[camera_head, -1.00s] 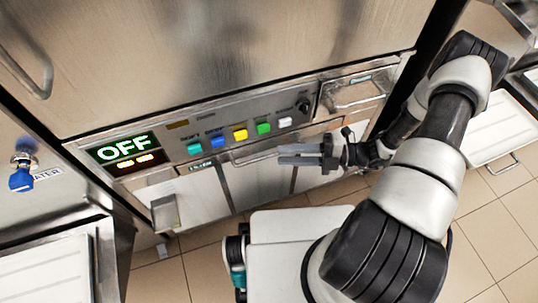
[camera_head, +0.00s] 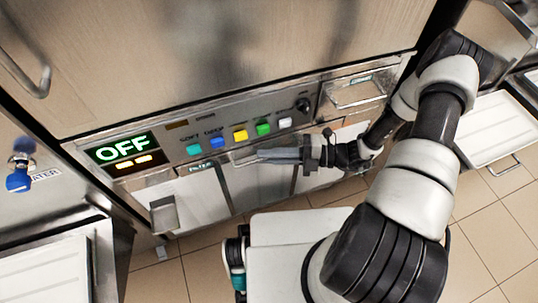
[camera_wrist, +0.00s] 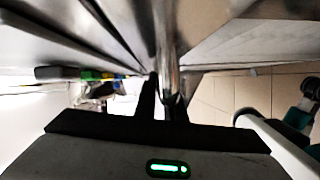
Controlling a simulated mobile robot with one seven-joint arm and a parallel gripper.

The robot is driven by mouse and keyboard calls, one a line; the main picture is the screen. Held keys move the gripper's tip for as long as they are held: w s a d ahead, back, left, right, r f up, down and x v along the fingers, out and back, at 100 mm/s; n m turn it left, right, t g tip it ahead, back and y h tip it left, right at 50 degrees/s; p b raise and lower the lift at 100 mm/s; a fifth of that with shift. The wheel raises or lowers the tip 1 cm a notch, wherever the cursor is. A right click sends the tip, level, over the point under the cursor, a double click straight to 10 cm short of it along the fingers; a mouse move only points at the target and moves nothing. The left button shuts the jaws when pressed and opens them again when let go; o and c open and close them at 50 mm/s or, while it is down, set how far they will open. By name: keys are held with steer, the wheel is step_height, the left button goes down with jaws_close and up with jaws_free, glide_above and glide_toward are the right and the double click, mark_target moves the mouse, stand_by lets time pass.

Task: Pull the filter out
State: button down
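A front panel with a lit OFF display (camera_head: 122,147) spans the machine. Below its coloured buttons, a small partly legible label (camera_head: 199,168) sits at the left of a wide metal-fronted unit with a horizontal bar handle (camera_head: 240,159); I take this to be the filter, its front in line with the machine. My gripper (camera_head: 262,156) reaches in from the right, its fingers along the handle and hiding much of it. In the wrist view, the two dark fingers (camera_wrist: 163,92) stand slightly apart with shiny metal between or just beyond them. Whether they grip it is unclear.
A small drawer with a handle (camera_head: 360,93) is at the upper right of the panel. A metal spout or latch (camera_head: 164,214) sticks out at the lower left. A blue tap (camera_head: 20,178) is at far left. Tiled floor (camera_head: 165,275) lies below.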

steer(key=s+d+p, duration=0.1)
steer(key=s+d, duration=0.2)
steer(key=s, duration=0.8)
steer(key=s+d+p, duration=0.1)
steer(key=s+d, duration=0.2)
steer(key=s, duration=0.9)
steer(key=shift+d, duration=0.3)
steer(key=c, duration=1.8)
jaws_free()
steer(key=shift+w, duration=0.1)
steer(key=shift+c, duration=0.2)
steer(key=shift+d, duration=0.1)
steer(key=s+d+r, duration=0.1)
steer(key=s+d, duration=0.1)
steer(key=d, duration=1.5)
steer(key=shift+r+p, duration=0.2)
steer(key=shift+p, duration=0.2)
steer(key=shift+w, duration=0.1)
